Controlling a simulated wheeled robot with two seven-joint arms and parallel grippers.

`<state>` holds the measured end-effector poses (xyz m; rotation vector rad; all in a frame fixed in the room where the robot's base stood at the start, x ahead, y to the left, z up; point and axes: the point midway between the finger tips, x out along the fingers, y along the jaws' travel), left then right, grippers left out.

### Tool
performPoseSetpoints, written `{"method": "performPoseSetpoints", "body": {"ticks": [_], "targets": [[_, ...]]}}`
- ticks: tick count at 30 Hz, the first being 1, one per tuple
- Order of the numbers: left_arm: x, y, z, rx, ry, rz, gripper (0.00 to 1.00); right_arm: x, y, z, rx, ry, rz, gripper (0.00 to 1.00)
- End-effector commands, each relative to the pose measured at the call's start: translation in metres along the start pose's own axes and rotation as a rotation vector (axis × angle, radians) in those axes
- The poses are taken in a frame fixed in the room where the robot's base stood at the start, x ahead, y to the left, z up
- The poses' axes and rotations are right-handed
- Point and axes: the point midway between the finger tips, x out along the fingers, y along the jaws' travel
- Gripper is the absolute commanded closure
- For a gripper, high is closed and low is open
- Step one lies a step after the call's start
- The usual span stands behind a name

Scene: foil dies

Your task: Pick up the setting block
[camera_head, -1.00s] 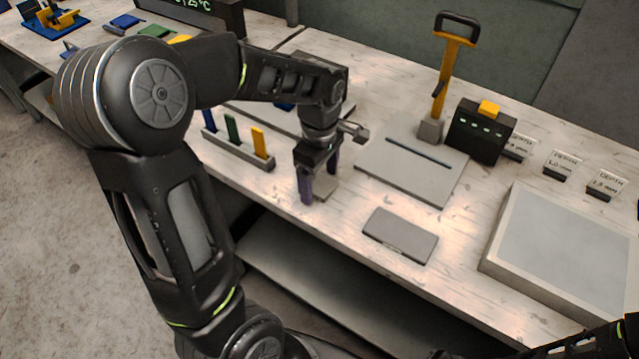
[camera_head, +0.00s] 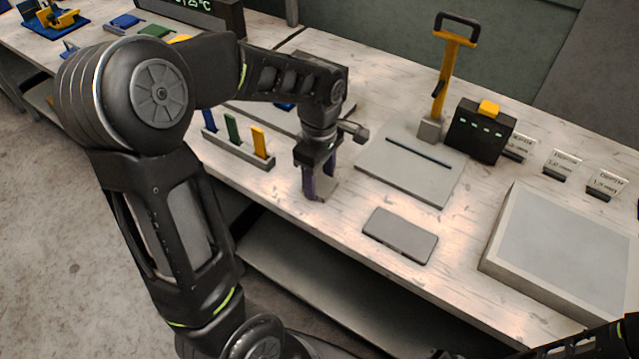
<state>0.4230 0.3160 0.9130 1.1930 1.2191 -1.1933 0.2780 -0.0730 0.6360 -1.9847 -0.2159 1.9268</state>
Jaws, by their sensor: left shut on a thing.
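The setting block (camera_head: 326,189) appears to be the small grey piece at the table's front edge, left of centre. My left gripper (camera_head: 317,184) points down over it, with its purple fingers closed on the block. The fingers and the gripper body hide part of it. The block is at or very close to the table top; I cannot tell whether it is lifted. My right gripper is out of view; only a bit of dark arm shows at the lower right.
A rack (camera_head: 245,154) with blue, green and yellow pieces stands close on the left. A grey plate (camera_head: 415,180) with a slot and a yellow-handled lever (camera_head: 448,85) lie to the right. A flat grey box (camera_head: 400,236) is near the front edge, and a large tray (camera_head: 495,240) is farther right.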

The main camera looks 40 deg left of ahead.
Motion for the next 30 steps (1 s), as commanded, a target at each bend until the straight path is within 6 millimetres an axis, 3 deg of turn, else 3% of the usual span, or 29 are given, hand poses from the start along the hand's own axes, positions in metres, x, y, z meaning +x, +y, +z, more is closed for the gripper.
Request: {"method": "performPoseSetpoints", "body": {"ticks": [5,17,30], "targets": [[0.0,0.0,0.0,0.0,0.0,0.0,1.0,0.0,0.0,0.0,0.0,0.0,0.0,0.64],[-0.006,0.001,0.0,0.0,0.0,0.004,1.0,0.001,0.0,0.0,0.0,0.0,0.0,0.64],[-0.081,0.001,0.0,0.001,0.001,0.006,1.0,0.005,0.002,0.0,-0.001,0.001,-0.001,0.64]]}}
